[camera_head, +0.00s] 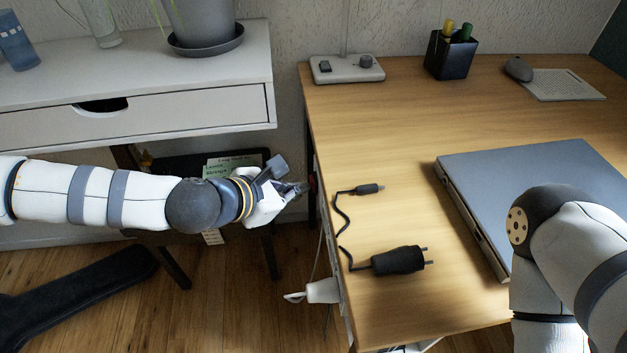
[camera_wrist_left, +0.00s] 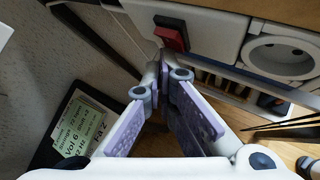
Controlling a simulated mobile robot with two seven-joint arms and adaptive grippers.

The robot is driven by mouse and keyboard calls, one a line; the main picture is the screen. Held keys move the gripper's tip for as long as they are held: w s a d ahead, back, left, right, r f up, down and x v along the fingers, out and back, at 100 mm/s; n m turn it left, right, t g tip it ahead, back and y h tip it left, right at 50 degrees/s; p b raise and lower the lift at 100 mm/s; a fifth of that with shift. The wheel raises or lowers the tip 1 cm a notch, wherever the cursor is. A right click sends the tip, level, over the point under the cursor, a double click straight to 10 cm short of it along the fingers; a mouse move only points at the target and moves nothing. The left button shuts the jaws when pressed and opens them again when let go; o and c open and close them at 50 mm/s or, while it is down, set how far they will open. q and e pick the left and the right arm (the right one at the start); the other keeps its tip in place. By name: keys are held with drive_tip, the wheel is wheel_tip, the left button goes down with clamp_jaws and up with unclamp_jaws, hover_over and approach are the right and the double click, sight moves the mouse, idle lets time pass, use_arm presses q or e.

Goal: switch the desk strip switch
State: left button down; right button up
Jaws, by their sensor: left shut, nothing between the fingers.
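The desk strip (camera_wrist_left: 208,28) is a pale power strip fixed along the left side of the desk. In the left wrist view its red rocker switch (camera_wrist_left: 171,33) sits in a dark frame, left of a round socket. In the head view only a small patch of red shows at the desk's edge. My left gripper (camera_head: 302,188) is shut and empty, close beside that edge. In the left wrist view the fingertips (camera_wrist_left: 164,66) are just below the switch; I cannot tell whether they touch it. My right gripper is out of view.
A black adapter (camera_head: 398,261) with a cable lies on the desk (camera_head: 395,130). A closed laptop (camera_head: 530,185) is at the right, partly behind my right arm. A white plug (camera_head: 322,290) sticks out from the desk's side. A white drawer unit (camera_head: 200,105) stands at the left.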

use_arm(q)
drive_tip(key=shift+s+a+r, duration=0.1)
drive_tip(key=shift+a, duration=0.35)
drive_tip(key=shift+s+a+r, duration=0.1)
drive_tip(key=shift+a, duration=0.35)
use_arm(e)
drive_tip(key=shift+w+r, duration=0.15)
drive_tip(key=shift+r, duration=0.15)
use_arm(q)
drive_tip(key=a, duration=0.1)
drive_tip(key=a+p, duration=0.1)
drive_tip(key=a, duration=0.1)
drive_tip(key=s+a+r, duration=0.1)
drive_tip(key=shift+a+p, duration=0.3)
drive_tip(key=shift+a, duration=0.1)
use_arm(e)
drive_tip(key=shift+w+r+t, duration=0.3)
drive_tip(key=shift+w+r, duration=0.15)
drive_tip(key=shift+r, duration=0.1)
